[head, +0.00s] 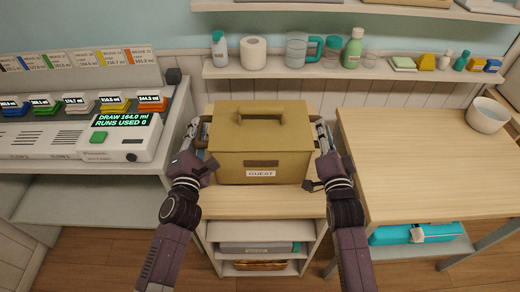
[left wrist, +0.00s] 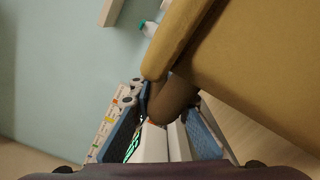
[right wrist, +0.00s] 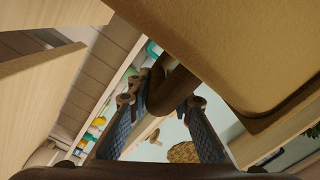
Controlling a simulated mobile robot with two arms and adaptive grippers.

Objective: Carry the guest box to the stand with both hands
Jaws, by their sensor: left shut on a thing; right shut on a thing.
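The guest box (head: 262,150) is a mustard-yellow lidded box with a top handle and a "GUEST" label on its front. It appears level, over the light wood top of the small stand-like unit (head: 262,204) in the middle; I cannot tell whether it rests there or hangs just above. My left gripper (head: 202,140) is shut on the brown side handle (left wrist: 176,97) at the box's left. My right gripper (head: 322,138) is shut on the brown side handle (right wrist: 165,85) at its right. Both wrist views show the box's yellow side close by.
A wooden table (head: 430,150) with a white bowl (head: 487,115) stands at right. A white counter with a device (head: 125,135) reading "DRAW 164.0 ml" is at left. A wall shelf (head: 340,72) with bottles and a paper roll runs behind. A turquoise case (head: 415,233) lies under the table.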

